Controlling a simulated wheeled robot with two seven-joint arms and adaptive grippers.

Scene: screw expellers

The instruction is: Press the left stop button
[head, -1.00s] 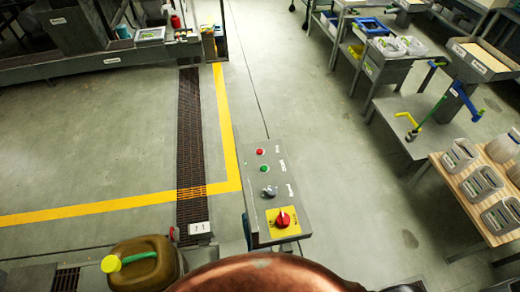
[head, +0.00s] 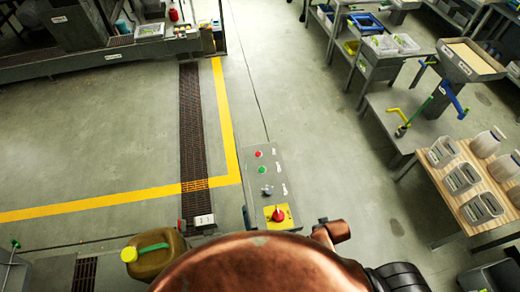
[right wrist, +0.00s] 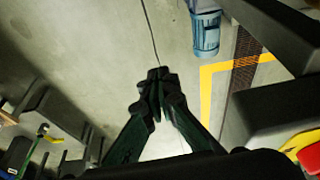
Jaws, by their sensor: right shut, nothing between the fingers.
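A grey control panel (head: 254,182) stands at the lower middle of the head view. It carries a red button (head: 258,154) at its far end, a green button (head: 262,170) below that, a grey knob (head: 267,190), and a red rotary switch (head: 278,214) on a yellow plate. My right gripper (right wrist: 158,78) shows in the right wrist view, fingertips together and empty, over the floor. A dark panel-like edge (right wrist: 285,107) and part of a yellow plate with red (right wrist: 310,156) lie to its right. My left gripper is in neither current view.
A yellow-capped jerrycan (head: 155,254) stands left of the panel. A wooden table (head: 448,208) with containers is at the right. Open floor (head: 325,150) lies between. A blue object (right wrist: 207,32) shows at the top of the right wrist view.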

